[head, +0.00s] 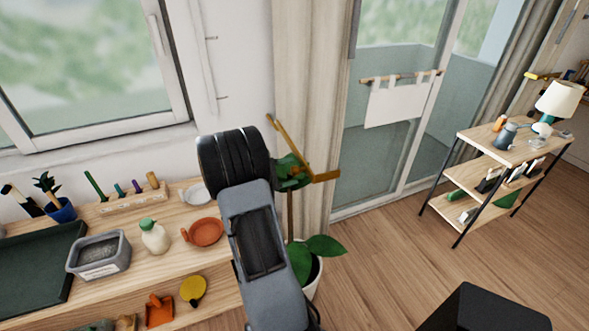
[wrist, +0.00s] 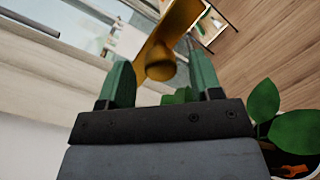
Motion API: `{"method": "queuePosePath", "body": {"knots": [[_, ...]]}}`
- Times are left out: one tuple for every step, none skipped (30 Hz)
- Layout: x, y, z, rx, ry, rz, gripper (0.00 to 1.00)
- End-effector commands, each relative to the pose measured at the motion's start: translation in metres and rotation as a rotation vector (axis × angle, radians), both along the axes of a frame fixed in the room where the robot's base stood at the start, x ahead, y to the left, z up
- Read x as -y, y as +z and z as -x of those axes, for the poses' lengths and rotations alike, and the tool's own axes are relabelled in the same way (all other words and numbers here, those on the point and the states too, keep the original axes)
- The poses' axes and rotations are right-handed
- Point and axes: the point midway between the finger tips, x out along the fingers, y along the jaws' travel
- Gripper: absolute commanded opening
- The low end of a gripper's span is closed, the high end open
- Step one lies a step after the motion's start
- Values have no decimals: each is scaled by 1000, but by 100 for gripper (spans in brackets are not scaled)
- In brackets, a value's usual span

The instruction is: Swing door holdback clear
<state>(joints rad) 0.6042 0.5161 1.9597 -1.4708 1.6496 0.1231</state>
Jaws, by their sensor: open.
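The holdback is a brass-coloured bar (head: 291,143) at the curtain edge in the head view. One part slants down to the right and a short arm sticks out at its lower end. In the wrist view the brass bar (wrist: 178,25) has a rounded end that shows between my fingertips. My gripper (head: 294,176) has green fingers and is right at the holdback, partly hidden by my wrist. In the wrist view my gripper (wrist: 158,62) is open, with a finger on each side of the brass. I cannot tell whether either finger touches it.
The beige curtain (head: 308,70) hangs behind the holdback, beside the glass door (head: 398,90). A potted plant (head: 322,247) stands below my gripper. A wooden shelf (head: 165,255) with a bottle, dishes and pots is at left. Floor (head: 400,240) is clear towards the rack (head: 505,145).

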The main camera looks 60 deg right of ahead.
Motion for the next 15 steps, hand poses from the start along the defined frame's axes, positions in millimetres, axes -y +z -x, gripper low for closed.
{"method": "queuePosePath", "body": {"knots": [[4, 1, 4, -1, -2, 0, 59], [6, 1, 6, -1, -2, 0, 59], [8, 0, 8, -1, -1, -1, 59], [10, 0, 9, 0, -2, -1, 59], [11, 0, 10, -1, -1, -1, 59], [13, 0, 12, 0, -1, -1, 59], [13, 0, 12, -1, 0, -1, 59], [14, 0, 13, -1, 0, -1, 59], [14, 0, 13, -1, 0, -1, 59], [15, 0, 14, -1, 0, -1, 59], [15, 0, 14, -1, 0, -1, 59], [15, 0, 14, -1, 0, -1, 59], [15, 0, 14, -1, 0, -1, 59], [15, 0, 14, -1, 0, -1, 59], [15, 0, 14, -1, 0, -1, 59]]}}
